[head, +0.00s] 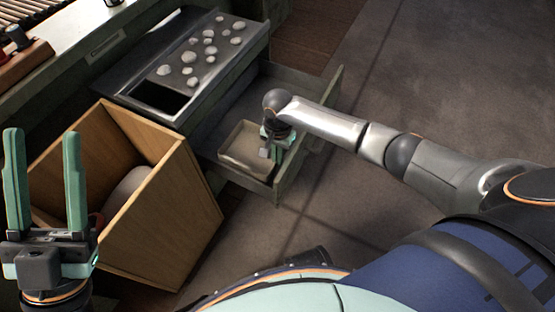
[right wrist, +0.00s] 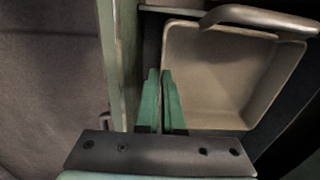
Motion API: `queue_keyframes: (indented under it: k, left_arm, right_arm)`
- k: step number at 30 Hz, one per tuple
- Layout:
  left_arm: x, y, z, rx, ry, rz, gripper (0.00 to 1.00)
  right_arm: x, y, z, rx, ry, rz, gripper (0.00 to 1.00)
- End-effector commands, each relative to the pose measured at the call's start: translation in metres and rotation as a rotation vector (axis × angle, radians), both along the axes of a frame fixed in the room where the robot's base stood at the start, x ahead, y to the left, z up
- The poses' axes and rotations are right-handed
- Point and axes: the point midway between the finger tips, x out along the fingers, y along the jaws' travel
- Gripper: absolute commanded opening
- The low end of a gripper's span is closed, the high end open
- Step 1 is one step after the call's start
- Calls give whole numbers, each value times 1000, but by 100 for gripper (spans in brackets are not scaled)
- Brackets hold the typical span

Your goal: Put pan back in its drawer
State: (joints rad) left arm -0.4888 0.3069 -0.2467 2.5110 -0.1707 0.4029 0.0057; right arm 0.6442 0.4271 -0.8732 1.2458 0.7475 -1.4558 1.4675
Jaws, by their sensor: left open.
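The pan (head: 246,152), a shallow beige rectangle with a raised rim, sits inside the open lower green drawer (head: 293,178). It also shows in the right wrist view (right wrist: 215,85), beside the drawer's green front panel (right wrist: 118,60). My right gripper (head: 272,152) points down at the pan's end nearest that panel. In the right wrist view its green fingers (right wrist: 160,75) are close together at the pan's near side wall, seemingly shut on the rim. My left gripper (head: 45,190) is raised at the far left, open and empty, away from the pan.
An open wooden box-like drawer (head: 175,215) with a pale round thing inside stands between my left gripper and the green drawer. A dark metal top (head: 215,68) with several pale round stones lies above. A curved metal bar (right wrist: 255,17) crosses the pan's far edge. Floor at right is clear.

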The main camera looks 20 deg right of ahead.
Motion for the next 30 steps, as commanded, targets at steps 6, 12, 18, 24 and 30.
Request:
queue_keyframes:
  k: [6,12,18,24,30]
  left_arm:
    - [0,-2,-4,7,2,-5,50]
    - [0,-2,-4,12,1,-7,50]
    - [-1,-2,-3,11,0,-8,50]
    - [-1,-2,-3,10,-1,-8,50]
    - [0,-2,-2,6,-1,-6,50]
  right_arm:
    - [2,0,-4,2,-5,-1,0]
    - [1,1,-7,2,-3,-2,0]
    - [1,0,-13,2,-4,-2,0]
    - [0,0,-17,0,-1,-1,6]
    - [0,0,-17,0,-1,-1,28]
